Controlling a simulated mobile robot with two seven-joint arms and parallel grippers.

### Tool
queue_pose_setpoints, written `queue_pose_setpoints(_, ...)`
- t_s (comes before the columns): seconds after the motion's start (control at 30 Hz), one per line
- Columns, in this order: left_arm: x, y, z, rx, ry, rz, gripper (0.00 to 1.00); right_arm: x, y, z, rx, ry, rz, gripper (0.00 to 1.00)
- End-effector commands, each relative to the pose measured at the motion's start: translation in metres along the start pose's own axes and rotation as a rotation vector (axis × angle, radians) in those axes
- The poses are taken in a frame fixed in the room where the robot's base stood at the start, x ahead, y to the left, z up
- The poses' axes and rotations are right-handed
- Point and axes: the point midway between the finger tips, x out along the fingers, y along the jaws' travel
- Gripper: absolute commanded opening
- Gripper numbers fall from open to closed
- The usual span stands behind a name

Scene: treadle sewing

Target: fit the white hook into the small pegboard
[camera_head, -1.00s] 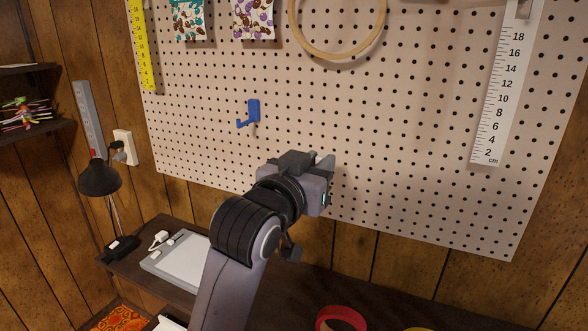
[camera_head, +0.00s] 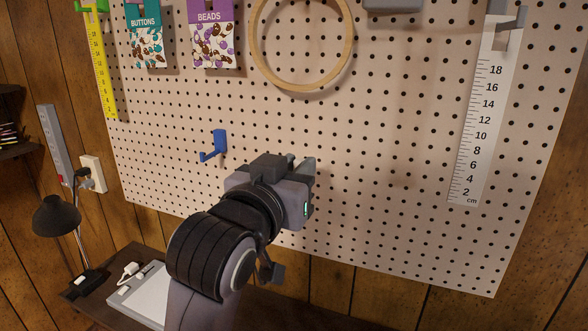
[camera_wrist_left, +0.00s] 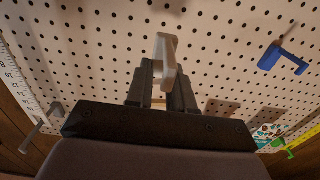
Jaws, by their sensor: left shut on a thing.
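The white hook (camera_wrist_left: 167,55) shows in the left wrist view between the fingertips of my left gripper (camera_wrist_left: 162,82), which is shut on it. It sticks out past the fingers toward the pegboard (camera_wrist_left: 100,50). I cannot tell whether it touches the board. In the head view my left gripper (camera_head: 308,172) is in front of the lower part of the pegboard (camera_head: 390,200), right of and a little below a blue hook (camera_head: 214,147). There the arm and gripper hide the white hook. My right gripper is not in view.
The blue hook is mounted on the board. A yellow ruler (camera_head: 103,70), button and bead packets, a wooden hoop (camera_head: 343,70) and a white ruler (camera_head: 476,130) hang around it. A black lamp (camera_head: 57,216) stands lower left. The board's lower middle is bare.

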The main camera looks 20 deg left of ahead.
Motion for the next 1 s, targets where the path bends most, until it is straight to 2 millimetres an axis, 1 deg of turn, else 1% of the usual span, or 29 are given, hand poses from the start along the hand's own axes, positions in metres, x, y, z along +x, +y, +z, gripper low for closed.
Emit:
queue_pose_setpoints(0.53,0.046,0.0,-0.001,0.0,0.0,0.0,0.0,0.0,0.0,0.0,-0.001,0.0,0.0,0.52)
queue_pose_setpoints(0.73,0.055,0.0,0.0,-0.001,0.001,0.0,0.0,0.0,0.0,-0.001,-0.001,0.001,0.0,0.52)
queue_pose_setpoints(1.0,0.056,0.0,0.0,-0.001,0.001,0.0,0.0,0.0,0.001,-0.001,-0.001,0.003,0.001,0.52)
